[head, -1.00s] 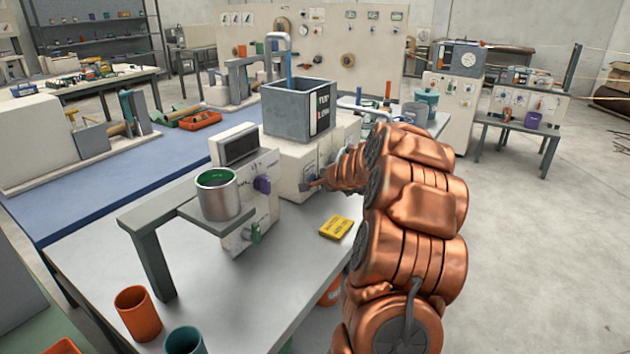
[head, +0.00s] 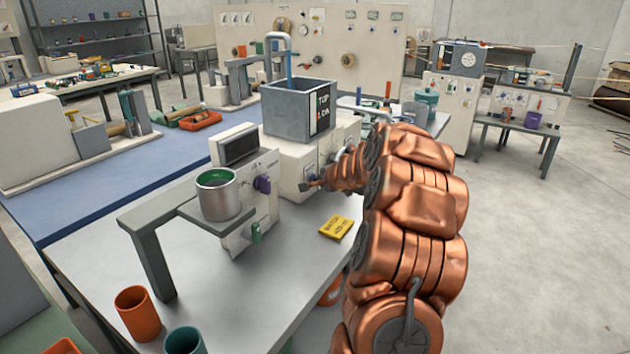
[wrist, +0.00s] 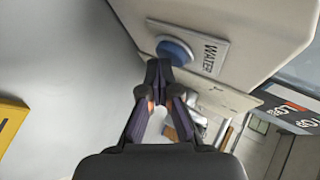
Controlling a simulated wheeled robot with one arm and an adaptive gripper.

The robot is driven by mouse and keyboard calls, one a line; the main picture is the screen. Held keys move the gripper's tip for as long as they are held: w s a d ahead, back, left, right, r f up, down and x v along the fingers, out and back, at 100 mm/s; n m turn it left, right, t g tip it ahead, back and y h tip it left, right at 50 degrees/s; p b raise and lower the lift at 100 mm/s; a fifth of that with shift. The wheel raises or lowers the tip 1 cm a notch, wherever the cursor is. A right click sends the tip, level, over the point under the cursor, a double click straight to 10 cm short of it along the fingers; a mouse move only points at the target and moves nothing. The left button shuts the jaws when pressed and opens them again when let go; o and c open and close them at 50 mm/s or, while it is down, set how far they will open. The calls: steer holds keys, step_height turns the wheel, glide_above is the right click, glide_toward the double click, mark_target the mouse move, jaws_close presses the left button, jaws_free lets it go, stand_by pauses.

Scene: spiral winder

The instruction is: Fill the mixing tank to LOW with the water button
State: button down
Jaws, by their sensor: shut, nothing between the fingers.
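The mixing tank (head: 298,125) is a grey open box on a cream machine. Its front panel (head: 323,106) carries a TOP mark and a lower mark that is too small to read surely. A blue stream (head: 289,66) runs from a bent pipe (head: 277,40) down into the tank; the water level inside cannot be made out. The blue water button (wrist: 176,51) sits beside a WATER label (wrist: 208,54) in the wrist view. My gripper (wrist: 158,70) is shut and empty, its tips at the button's lower edge, seemingly touching it. It also shows beside the machine's front (head: 306,186).
A pot of green liquid (head: 218,196) stands on a grey stand left of the machine. A yellow block (head: 336,227) lies on the table (head: 262,290). Orange (head: 138,312) and teal (head: 184,341) cups stand at the near left. The table's middle is clear.

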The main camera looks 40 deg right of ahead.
steer(key=shift+s, duration=0.1)
stand_by(0.5)
steer(key=shift+s+d, duration=0.25)
steer(key=shift+s, duration=0.45)
steer(key=shift+s+d+b, duration=0.15)
steer(key=shift+s+d, duration=0.1)
steer(key=shift+s, duration=0.5)
steer(key=shift+s+d+b, duration=0.15)
steer(key=shift+s+d, duration=0.05)
steer(key=shift+s, duration=0.6)
steer(key=shift+s+d+b, duration=0.15)
steer(key=shift+s+d, duration=0.1)
steer(key=shift+s, duration=0.6)
steer(key=shift+s, duration=0.1)
steer(key=shift+s+d+p, duration=0.3)
steer(key=shift+s+p, duration=0.05)
steer(key=shift+s, duration=0.55)
steer(key=shift+s+d+p, duration=0.3)
steer(key=shift+s+p, duration=0.05)
steer(key=shift+s, duration=0.5)
steer(key=shift+w, duration=0.1)
steer(key=shift+w+a, duration=0.45)
steer(key=shift+w, duration=0.95)
steer(key=shift+w+a, duration=0.4)
steer(key=shift+w, duration=0.95)
steer(key=shift+w+a, duration=0.45)
steer(key=shift+w, duration=0.95)
